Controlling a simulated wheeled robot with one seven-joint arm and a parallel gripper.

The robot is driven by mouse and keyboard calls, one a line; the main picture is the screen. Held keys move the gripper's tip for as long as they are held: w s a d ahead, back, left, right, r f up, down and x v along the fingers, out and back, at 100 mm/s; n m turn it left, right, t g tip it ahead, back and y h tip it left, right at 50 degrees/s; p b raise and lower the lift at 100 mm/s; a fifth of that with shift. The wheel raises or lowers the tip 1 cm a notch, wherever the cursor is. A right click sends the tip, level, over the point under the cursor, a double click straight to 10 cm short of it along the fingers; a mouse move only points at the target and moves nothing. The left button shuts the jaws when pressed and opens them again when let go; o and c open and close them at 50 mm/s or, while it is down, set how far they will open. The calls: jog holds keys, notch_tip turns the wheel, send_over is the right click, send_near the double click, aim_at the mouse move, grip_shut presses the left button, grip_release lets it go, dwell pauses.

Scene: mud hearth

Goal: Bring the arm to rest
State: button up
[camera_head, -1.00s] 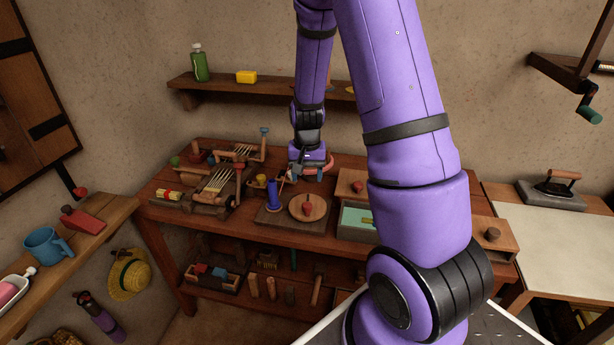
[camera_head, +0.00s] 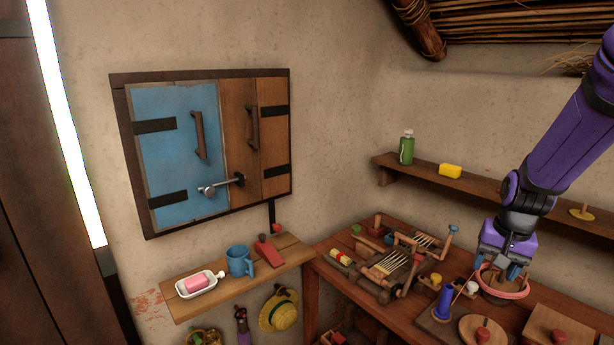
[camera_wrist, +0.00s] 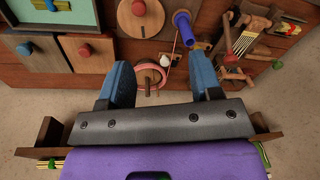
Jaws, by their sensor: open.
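My gripper (camera_head: 508,262) is on the right of the head view, low over the wooden workbench (camera_head: 415,318), pointing down. Its two blue fingers stand apart. In the wrist view my gripper (camera_wrist: 165,88) has a wide gap between the fingers, with nothing held. A pink ring (camera_wrist: 152,74) with a wooden peg lies below the gap; it also shows under my fingers in the head view (camera_head: 518,293). I cannot tell how far above it the fingertips are.
A blue spool (camera_head: 442,303) and a wooden rack (camera_head: 388,268) stand left of my gripper. A wall shelf (camera_head: 480,185) with a green bottle (camera_head: 406,148) and yellow block (camera_head: 450,171) runs behind it. A blue-and-brown cabinet (camera_head: 205,150) hangs at left, above a small shelf (camera_head: 225,286).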

jog(key=s+a+r+n+t, duration=0.1)
jog(key=s+a+r+n, duration=0.2)
jog(key=r, duration=0.4)
jog(key=s+a+r+t, duration=0.1)
jog(key=s+a+r, duration=0.2)
jog(key=s+r, duration=0.25)
jog(key=s+a+r+n+t, duration=0.1)
jog(key=s+a+r, duration=0.1)
jog(key=s, duration=0.4)
jog(key=s+a+r+n, duration=0.2)
jog(key=s+r, duration=0.3)
jog(key=s, duration=0.1)
jog(key=shift+s+r+t, duration=0.25)
jog(key=shift+t, duration=0.15)
